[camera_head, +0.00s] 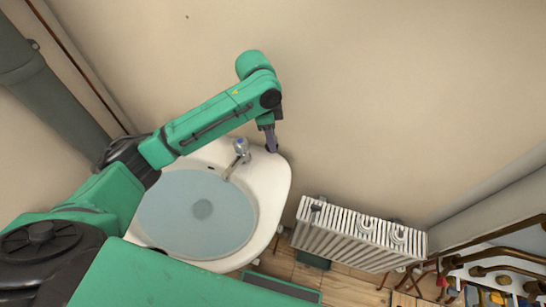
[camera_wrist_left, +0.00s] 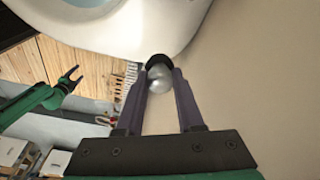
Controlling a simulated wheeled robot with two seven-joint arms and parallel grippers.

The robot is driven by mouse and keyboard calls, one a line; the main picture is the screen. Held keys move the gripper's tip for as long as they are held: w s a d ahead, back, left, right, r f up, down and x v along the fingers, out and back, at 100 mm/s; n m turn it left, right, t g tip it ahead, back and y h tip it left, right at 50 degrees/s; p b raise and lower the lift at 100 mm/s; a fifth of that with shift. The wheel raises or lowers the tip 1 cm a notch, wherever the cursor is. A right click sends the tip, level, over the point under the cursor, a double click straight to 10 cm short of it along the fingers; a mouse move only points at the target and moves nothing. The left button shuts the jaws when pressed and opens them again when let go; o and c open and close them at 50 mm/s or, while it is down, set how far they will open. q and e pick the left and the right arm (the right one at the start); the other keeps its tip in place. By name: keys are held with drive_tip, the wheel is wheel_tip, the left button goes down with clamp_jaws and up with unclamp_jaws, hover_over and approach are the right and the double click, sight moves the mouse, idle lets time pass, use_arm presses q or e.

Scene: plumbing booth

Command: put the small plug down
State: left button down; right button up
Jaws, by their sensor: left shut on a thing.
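My left gripper (camera_head: 271,147) points down at the right back rim of the white sink (camera_head: 273,190). In the left wrist view, the left gripper (camera_wrist_left: 161,74) is shut on the small plug (camera_wrist_left: 159,77), a rounded grey piece with a black end. The plug sits between the fingertips, right by the sink's rim (camera_wrist_left: 180,35); I cannot tell whether it touches the rim. In the head view the plug is mostly hidden by the fingers. My right gripper (camera_wrist_left: 70,76) shows in the left wrist view, empty, with its fingers apart.
The sink holds bluish water (camera_head: 180,215), and a chrome tap (camera_head: 237,155) stands on its back rim, left of my gripper. A white radiator (camera_head: 355,240) with several fittings on top stands to the right. Copper pipes (camera_head: 500,255) are at the far right.

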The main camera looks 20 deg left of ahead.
use_arm(q)
wheel_tip(320, 180, down, 11)
drive_tip(key=shift+w+d+f+p, duration=0.1)
drive_tip(key=shift+w+p, duration=0.05)
drive_tip(key=shift+p, duration=0.3)
drive_tip(key=c, duration=0.5)
unclamp_jaws()
drive_tip(key=shift+c, duration=0.2)
drive_tip(key=r, duration=0.4)
drive_tip(key=a+r, duration=0.1)
drive_tip(key=r, duration=0.3)
drive_tip(key=r+b, duration=0.1)
drive_tip(key=r, duration=0.3)
drive_tip(key=shift+s+a, duration=0.3)
